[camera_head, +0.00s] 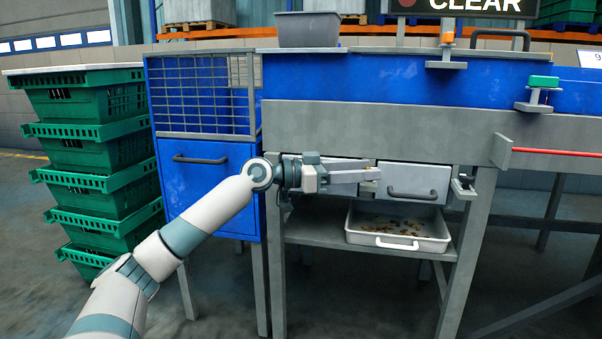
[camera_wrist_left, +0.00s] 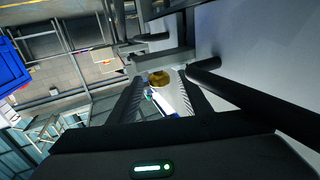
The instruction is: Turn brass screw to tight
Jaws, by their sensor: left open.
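The brass screw (camera_wrist_left: 158,78) shows in the left wrist view as a round gold-brown head between the tips of my left gripper's fingers (camera_wrist_left: 162,90). The fingers are apart, with a gap on each side of the screw. In the head view my left gripper (camera_head: 366,174) reaches in from the left and points right, in front of the drawer fronts under the grey beam. The screw is too small there to tell clearly from the fingertips. My right gripper is in neither view.
A grey drawer (camera_head: 417,183) with a dark handle is right of the gripper. A white tray (camera_head: 398,241) with brown bits stands on the shelf below. A blue cabinet (camera_head: 207,187) and stacked green crates (camera_head: 95,133) are at left. A dark bar handle (camera_wrist_left: 240,92) lies close to the right finger.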

